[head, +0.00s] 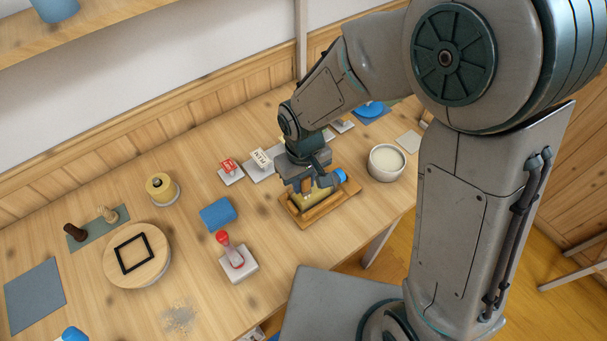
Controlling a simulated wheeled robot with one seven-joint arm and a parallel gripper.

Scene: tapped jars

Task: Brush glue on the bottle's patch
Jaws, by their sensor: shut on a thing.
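The bottle (322,196) is yellowish with a blue cap (341,176). It lies on its side in a wooden cradle (325,213) near the table's right front edge. My gripper (306,187) points down right over the bottle's left part and is shut on a small brown thing, which looks like the brush's handle. The brush's tip and the patch are hidden by my gripper, so I cannot tell whether they touch. A white pot (386,163) with pale cream contents, probably the glue, stands right of the cradle.
A red-handled stamp (236,260), blue block (217,214) and yellow jar (162,189) stand left of the cradle. A round board (137,280) with a black square frame is farther left. Labelled stands (261,165) are behind my gripper. Bare wood lies between them.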

